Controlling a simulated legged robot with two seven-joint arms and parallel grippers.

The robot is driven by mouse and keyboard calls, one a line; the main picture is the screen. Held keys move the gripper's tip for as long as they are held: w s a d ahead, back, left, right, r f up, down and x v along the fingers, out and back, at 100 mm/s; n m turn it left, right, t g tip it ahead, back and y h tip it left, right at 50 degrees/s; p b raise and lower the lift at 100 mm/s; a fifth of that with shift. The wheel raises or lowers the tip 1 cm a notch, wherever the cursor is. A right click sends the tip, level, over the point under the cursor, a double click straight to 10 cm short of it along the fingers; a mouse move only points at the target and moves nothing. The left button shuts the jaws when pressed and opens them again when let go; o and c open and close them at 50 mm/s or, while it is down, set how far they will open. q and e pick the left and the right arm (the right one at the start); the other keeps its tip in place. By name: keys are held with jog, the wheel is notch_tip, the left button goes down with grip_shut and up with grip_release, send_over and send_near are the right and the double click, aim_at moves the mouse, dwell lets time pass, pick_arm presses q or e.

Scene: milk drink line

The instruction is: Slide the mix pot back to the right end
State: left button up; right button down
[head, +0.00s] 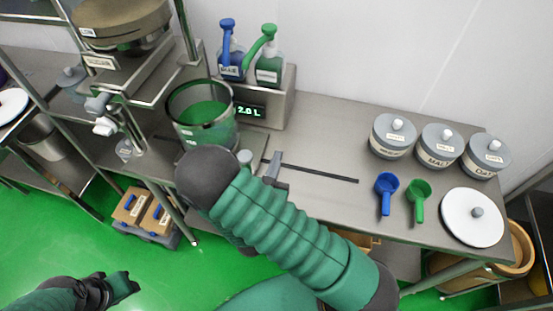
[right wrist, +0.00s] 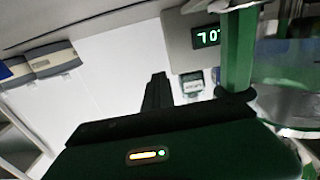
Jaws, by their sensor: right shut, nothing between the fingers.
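The mix pot (head: 203,112), a clear pot with a grey rim and green contents, stands at the left part of the counter, before the dispenser. In the right wrist view, which looks upside down, its blurred glass wall (right wrist: 290,70) is at the right. A dark rail (head: 325,175) runs rightward along the counter, with a grey lever-like piece (head: 276,166) near its left end. My right gripper (right wrist: 158,88) is shut and empty, beside the pot and apart from it; my arm hides it in the head view. My left gripper (head: 124,285) is low over the floor, its jaws unclear.
The dispenser box (head: 283,105) with a 2.0 L display holds a blue pump bottle (head: 230,60) and a green one (head: 268,68). The counter behind the rail is clear.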

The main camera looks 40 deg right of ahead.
jog(key=shift+d+f, duration=0.15)
jog(key=shift+d, duration=0.45)
jog(key=c, duration=2.1)
grip_release()
jog(key=shift+a, duration=0.25)
jog(key=shift+c, duration=0.2)
jog(key=o, duration=0.5)
jog(key=shift+a, duration=0.15)
jog(key=o, duration=0.4)
jog(key=shift+o, duration=0.2)
jog(key=shift+d, duration=0.25)
